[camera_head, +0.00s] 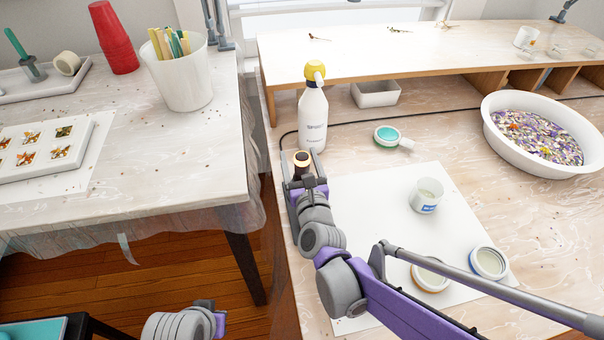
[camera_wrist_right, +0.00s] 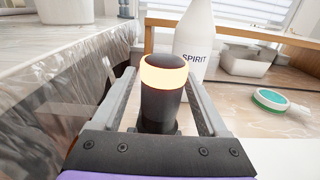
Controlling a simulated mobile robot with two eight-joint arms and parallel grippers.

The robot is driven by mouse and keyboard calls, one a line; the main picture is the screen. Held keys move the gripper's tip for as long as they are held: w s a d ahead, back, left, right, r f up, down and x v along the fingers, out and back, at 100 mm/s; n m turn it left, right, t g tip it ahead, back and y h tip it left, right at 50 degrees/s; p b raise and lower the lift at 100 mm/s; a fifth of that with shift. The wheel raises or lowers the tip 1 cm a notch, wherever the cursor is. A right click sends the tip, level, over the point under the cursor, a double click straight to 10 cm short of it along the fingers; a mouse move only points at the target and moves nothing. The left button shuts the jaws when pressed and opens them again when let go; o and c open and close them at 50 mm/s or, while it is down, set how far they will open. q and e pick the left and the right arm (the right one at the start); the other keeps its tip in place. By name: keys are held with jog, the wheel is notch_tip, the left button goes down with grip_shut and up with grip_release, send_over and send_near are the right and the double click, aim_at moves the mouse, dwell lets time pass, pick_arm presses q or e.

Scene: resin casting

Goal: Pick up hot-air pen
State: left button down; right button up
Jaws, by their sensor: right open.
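The hot-air pen (camera_head: 301,159) is a dark cylinder with a pale, glowing band near its top. In the wrist view the pen (camera_wrist_right: 161,95) stands between the two fingers of my right gripper (camera_wrist_right: 160,76). My right gripper (camera_head: 303,172) is open, with a finger on either side of the pen and visible gaps beside it. The pen's lower end is hidden behind the gripper body. My left gripper's fingers are not in view.
A white sheet (camera_head: 375,195) carries a jar (camera_head: 426,195) and two round containers. A green-topped brush (camera_head: 387,136) lies behind it, near a black cable (camera_head: 440,113). A gap separates the left table (camera_head: 200,125).

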jog(key=shift+s, duration=0.1)
grip_shut()
jog(key=shift+r, duration=0.15)
